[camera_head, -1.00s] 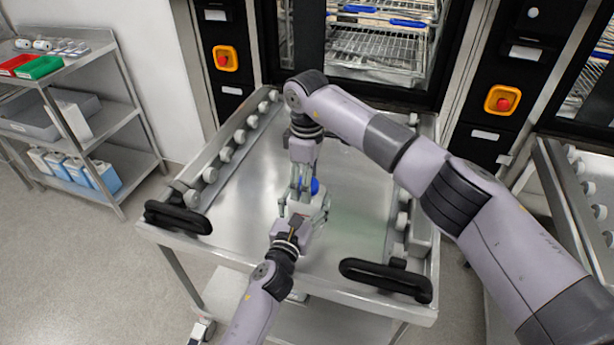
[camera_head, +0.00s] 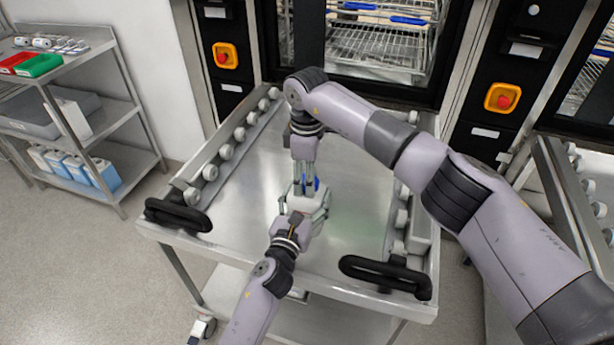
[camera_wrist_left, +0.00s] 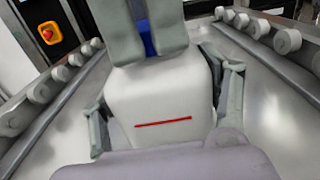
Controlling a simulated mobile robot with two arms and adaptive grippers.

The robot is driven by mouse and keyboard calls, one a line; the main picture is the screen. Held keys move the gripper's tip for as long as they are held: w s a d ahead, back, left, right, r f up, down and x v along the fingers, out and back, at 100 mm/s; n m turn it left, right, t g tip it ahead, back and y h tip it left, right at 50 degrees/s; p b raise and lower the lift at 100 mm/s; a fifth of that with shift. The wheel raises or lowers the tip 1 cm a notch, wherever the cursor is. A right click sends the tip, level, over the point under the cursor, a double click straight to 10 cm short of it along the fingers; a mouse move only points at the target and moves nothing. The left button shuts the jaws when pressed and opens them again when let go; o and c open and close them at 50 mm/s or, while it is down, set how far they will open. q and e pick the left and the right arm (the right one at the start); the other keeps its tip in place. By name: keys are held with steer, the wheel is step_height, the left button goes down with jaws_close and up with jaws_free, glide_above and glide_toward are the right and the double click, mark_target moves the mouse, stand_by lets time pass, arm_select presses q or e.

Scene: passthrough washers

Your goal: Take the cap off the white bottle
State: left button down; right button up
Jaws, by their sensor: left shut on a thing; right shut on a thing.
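The white bottle (camera_head: 306,199) stands upright on the steel cart top, and its front with a red line shows in the left wrist view (camera_wrist_left: 160,100). Its blue cap (camera_head: 317,184) is mostly hidden between the fingers of my right gripper (camera_head: 308,184); a strip of blue shows in the left wrist view (camera_wrist_left: 148,42). My right gripper comes from above and is shut on the cap. My left gripper (camera_wrist_left: 165,112) is shut on the bottle body from the near side, one finger on each side. The cap is on top of the bottle.
The steel cart (camera_head: 250,195) has roller rails on both sides and two black handles (camera_head: 178,216) at its near edge. A shelf (camera_head: 135,160) with bins and bottles is at the left. The cart top around the bottle is clear.

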steer(key=n, duration=0.8)
steer(key=shift+n, duration=0.3)
steer(key=n, duration=0.6)
steer(key=shift+n, duration=0.3)
steer(key=n, duration=1.4)
steer(key=shift+r+n, duration=0.1)
steer(key=shift+n, duration=0.3)
steer(key=n, duration=1)
steer(key=shift+n, duration=0.3)
steer(key=n, duration=1.2)
steer(key=shift+r, duration=0.2)
